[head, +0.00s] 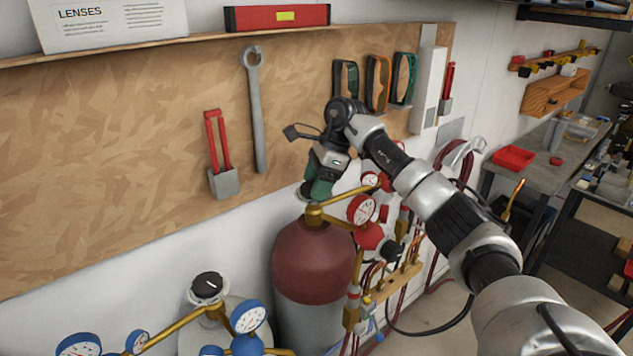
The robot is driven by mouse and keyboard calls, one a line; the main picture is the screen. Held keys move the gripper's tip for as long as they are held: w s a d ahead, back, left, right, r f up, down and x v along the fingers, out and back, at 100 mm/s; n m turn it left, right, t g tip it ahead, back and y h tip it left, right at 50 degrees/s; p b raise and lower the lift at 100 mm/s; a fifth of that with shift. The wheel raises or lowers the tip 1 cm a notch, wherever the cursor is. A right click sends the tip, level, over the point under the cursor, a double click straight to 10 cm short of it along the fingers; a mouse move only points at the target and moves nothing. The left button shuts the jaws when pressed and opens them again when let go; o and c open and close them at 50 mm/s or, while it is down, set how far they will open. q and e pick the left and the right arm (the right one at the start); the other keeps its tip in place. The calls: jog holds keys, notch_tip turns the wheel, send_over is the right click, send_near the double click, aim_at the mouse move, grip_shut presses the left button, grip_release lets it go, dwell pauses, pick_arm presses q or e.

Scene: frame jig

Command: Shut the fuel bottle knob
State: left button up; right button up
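The fuel bottle, a dark red cylinder (312,262), stands against the wall in the lower middle of the head view. A brass valve (314,215) sits on its top. A dark knob (305,190) shows only as a small edge above the valve; most of it is hidden by my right gripper. My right gripper (318,186), with green fingers pointing down, is right at the knob. Its fingertips overlap the knob, so I cannot tell whether they grip it or how far they are open. My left gripper is not in view.
Red gauges (361,209) and a red regulator (370,237) sit close to the right of the valve. A second bottle with a black-topped knob (207,287) and blue gauges (248,316) stands at lower left. A tool board (120,150) is behind.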

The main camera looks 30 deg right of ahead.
jog(key=c, duration=0.3)
jog(key=shift+m, duration=0.3)
